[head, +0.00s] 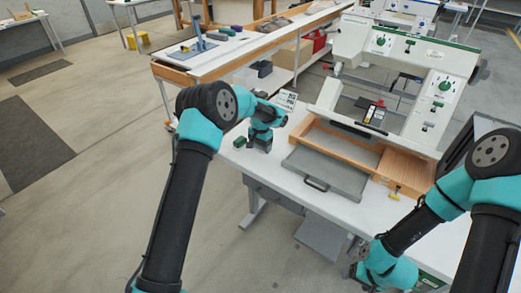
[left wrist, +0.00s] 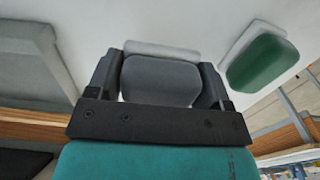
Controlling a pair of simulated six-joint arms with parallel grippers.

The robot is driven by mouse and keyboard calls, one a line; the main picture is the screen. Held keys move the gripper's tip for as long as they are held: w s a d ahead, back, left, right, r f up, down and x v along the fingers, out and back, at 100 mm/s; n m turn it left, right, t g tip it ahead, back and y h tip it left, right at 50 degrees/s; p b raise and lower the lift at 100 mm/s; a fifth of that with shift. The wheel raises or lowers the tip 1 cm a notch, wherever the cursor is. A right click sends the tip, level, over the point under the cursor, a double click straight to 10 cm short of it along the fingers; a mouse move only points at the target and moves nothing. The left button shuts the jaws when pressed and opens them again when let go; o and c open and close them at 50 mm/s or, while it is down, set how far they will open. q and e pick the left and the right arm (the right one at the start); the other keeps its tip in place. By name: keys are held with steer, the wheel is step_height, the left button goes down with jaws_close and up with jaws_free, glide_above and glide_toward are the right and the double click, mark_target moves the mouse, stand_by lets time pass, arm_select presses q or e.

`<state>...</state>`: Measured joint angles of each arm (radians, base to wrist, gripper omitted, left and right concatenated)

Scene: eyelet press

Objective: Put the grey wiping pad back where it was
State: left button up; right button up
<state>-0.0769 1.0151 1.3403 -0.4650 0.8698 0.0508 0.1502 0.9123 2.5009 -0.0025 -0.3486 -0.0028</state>
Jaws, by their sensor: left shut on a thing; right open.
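My left gripper (head: 261,146) is low over the left part of the white table, just right of a small green block (head: 239,142). In the left wrist view the left gripper (left wrist: 160,88) is shut on the grey wiping pad (left wrist: 160,78), with one dark finger on each side. A paler grey strip shows along the pad's far edge. Whether the pad touches the table I cannot tell. The green block on its pale base (left wrist: 262,60) is to the right there, apart from the gripper. My right gripper (head: 364,274) is low at the front right, small and partly hidden by its own arm.
A grey tray with a handle (head: 322,180) lies in front of a wooden frame (head: 345,143). The white press (head: 400,75) stands behind. A small sign (head: 287,99) stands behind the left gripper.

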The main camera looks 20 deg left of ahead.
arm_select(q)
steer(key=shift+f, duration=1.15)
steer(key=shift+f, duration=0.15)
steer(key=o, duration=0.9)
step_height(320, 180, up, 12)
steer(key=shift+r, duration=0.2)
